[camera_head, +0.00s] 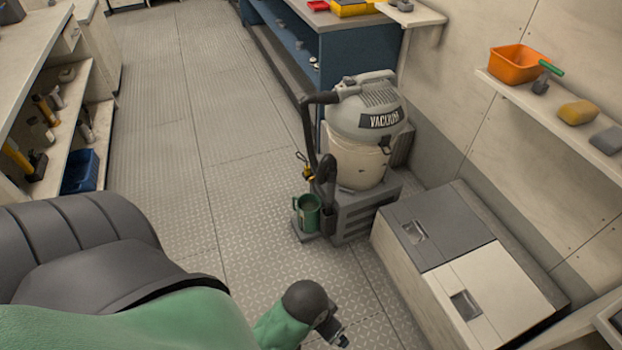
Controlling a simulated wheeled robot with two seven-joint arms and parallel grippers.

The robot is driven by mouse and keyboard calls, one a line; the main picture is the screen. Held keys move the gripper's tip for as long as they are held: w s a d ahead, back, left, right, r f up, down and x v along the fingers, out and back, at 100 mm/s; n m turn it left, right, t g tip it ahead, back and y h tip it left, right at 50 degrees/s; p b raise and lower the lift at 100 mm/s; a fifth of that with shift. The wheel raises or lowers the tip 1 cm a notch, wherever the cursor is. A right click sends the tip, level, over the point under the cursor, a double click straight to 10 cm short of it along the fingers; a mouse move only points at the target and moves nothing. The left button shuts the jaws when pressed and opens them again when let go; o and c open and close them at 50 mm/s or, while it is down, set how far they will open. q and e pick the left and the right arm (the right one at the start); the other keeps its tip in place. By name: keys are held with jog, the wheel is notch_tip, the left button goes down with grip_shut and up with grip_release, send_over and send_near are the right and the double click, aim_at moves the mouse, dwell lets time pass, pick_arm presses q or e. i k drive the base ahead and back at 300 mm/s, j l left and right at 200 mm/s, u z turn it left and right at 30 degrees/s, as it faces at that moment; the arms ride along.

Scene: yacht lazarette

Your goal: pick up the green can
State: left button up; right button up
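The green can (307,214) stands upright in a grey holder at the lower left of the vacuum (366,130), close to the floor. Its open top and a handle-like part at its left side show. My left gripper (340,338) is at the bottom edge of the view, apart from the can and nearer to me. Only a small dark part of it shows, so whether it is open or shut is unclear. My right gripper is not in view.
A low locker (470,270) stands right of the vacuum. A blue workbench (345,58) is behind it. A shelf (555,122) on the right wall holds an orange bin (518,64). Open shelving (75,130) stands left. The metal floor (160,110) between is clear.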

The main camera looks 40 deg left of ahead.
aim_at(308, 204)
jog(key=u, duration=1.15)
